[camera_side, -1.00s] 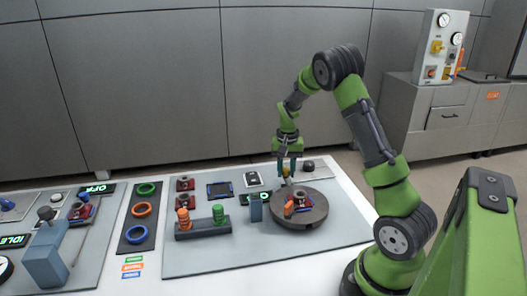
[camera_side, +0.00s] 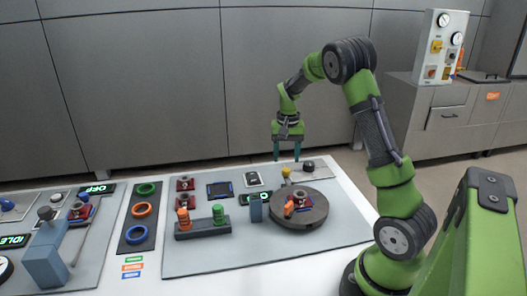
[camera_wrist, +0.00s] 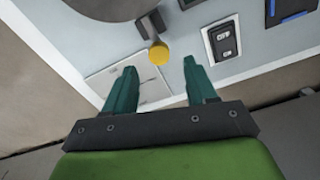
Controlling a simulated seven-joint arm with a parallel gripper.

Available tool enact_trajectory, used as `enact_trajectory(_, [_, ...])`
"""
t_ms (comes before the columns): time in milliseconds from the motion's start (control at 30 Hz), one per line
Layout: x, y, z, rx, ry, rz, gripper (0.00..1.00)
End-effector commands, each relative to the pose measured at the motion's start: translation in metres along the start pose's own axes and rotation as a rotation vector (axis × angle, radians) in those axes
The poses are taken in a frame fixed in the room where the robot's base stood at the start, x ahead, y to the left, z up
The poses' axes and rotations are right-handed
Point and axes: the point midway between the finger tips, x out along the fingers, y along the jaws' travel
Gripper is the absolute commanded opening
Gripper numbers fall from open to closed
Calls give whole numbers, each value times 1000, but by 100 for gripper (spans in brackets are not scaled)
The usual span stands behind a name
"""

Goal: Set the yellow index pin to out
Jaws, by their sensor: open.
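The yellow index pin (camera_side: 286,172) stands at the back edge of the round grey turntable (camera_side: 318,211) on the grey panel. Its round yellow knob also shows in the wrist view (camera_wrist: 159,54), beyond and between the fingertips, beside a dark grey bracket. My gripper (camera_side: 286,159) is open and empty, above the knob and apart from it. In the wrist view, its two teal fingers (camera_wrist: 160,78) are spread wide with nothing between them. A red and orange part sits on the turntable (camera_side: 298,204). Whether the pin is in or out is not clear.
A black rocker switch (camera_wrist: 224,40) and a dark round knob (camera_side: 308,166) are near the pin. A grey block with orange and green cylinders (camera_side: 203,229) stands to the left. The space above the panel is clear.

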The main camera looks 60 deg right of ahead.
Motion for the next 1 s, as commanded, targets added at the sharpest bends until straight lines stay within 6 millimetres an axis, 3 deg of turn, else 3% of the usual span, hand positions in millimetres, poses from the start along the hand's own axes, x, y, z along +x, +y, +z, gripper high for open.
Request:
enact_trajectory(100, [-32, -1, 0, -2, 5, -3, 56])
enact_trajectory(300, [-78, -1, -1, -1, 5, -3, 56])
enact_trajectory(500, [-106, 0, -1, -1, 3, -1, 56])
enact_trajectory(1000, [-114, 0, -2, -1, 8, 0, 56])
